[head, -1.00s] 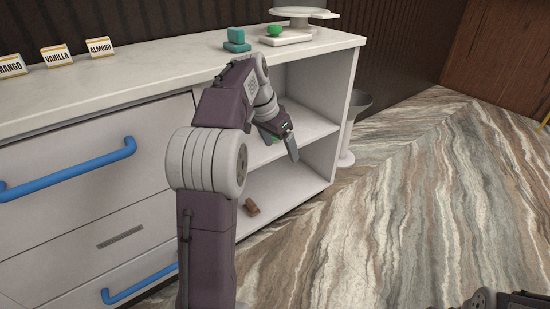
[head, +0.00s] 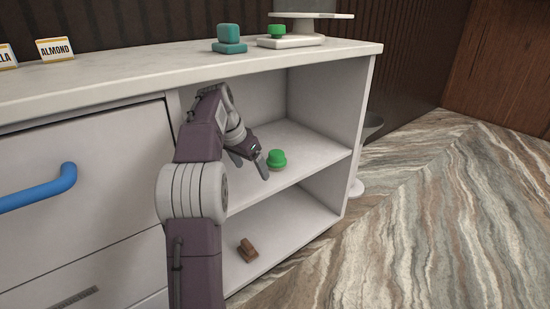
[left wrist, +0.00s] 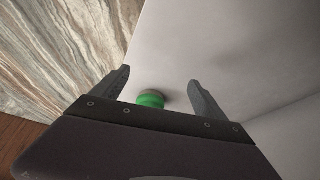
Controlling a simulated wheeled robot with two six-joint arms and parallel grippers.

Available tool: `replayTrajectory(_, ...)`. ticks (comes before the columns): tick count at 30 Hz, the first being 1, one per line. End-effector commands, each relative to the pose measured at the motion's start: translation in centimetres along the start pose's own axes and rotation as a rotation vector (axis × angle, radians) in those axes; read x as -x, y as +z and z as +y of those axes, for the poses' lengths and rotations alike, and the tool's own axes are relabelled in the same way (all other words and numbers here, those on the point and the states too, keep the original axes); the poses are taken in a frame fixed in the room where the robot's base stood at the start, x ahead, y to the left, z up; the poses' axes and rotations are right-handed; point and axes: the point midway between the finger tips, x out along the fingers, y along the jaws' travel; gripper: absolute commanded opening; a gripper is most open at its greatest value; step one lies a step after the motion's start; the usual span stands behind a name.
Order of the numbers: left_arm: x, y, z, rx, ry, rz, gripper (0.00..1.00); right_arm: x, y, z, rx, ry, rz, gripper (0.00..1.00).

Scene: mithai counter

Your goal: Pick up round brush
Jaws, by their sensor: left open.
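A round brush with a green knobbed top and a tan underside (head: 277,159) stands upright on the middle shelf of the open cabinet. It also shows in the left wrist view (left wrist: 151,100), between the finger lines and partly hidden by the gripper body. My left gripper (head: 250,164) is open and empty, just left of the brush and apart from it in the head view. My right gripper is not in view.
A brown block-like object (head: 248,250) lies on the bottom shelf (head: 285,238). On the countertop (head: 120,80) are a teal stacked object (head: 229,38), a white slab (head: 291,41) with a green item (head: 276,31), and label cards (head: 54,50). The cabinet's right side wall (head: 358,130) bounds the shelf.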

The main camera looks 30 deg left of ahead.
Motion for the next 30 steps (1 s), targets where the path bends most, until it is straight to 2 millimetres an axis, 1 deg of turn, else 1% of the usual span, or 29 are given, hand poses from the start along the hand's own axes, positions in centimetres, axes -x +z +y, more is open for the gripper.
replayTrajectory(4, -0.6, -3.3, 0.1, -0.003, 0.004, -0.002, 0.83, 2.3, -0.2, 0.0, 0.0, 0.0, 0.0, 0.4)
replayTrajectory(5, -0.6, -4.2, 0.1, -0.003, 0.005, -0.003, 0.83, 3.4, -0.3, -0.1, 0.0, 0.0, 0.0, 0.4)
replayTrajectory(6, -0.9, -5.0, 0.1, -0.003, 0.005, -0.004, 0.83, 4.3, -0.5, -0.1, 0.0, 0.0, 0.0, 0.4)
replayTrajectory(9, -1.8, -6.6, 0.1, -0.001, 0.003, -0.003, 0.83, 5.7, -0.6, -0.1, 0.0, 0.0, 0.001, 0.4)
replayTrajectory(12, -2.5, -7.3, 0.0, -0.001, 0.001, -0.001, 0.83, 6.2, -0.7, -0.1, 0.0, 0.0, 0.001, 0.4)
replayTrajectory(17, -3.0, -7.5, 0.0, 0.0, 0.001, 0.0, 0.83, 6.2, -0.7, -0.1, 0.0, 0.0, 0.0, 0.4)
replayTrajectory(20, -2.8, -8.5, 0.1, -0.001, 0.002, -0.002, 0.83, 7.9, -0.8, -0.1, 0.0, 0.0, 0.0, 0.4)
replayTrajectory(22, -2.8, -9.7, 0.1, -0.001, 0.003, -0.003, 0.83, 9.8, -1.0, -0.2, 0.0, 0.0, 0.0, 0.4)
replayTrajectory(24, -3.2, -10.7, 0.1, -0.002, 0.003, -0.003, 0.83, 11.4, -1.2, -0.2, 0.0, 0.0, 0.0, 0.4)
replayTrajectory(26, -3.6, -11.3, 0.2, -0.001, 0.003, -0.003, 0.83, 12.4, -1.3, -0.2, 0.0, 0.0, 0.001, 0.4)
replayTrajectory(27, -6.0, -10.6, 0.1, 0.0, 0.002, -0.003, 0.83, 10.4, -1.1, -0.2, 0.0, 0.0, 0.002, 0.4)
replayTrajectory(30, -7.2, -10.6, 0.1, 0.0, 0.001, 0.0, 0.83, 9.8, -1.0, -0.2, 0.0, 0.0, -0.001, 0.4)
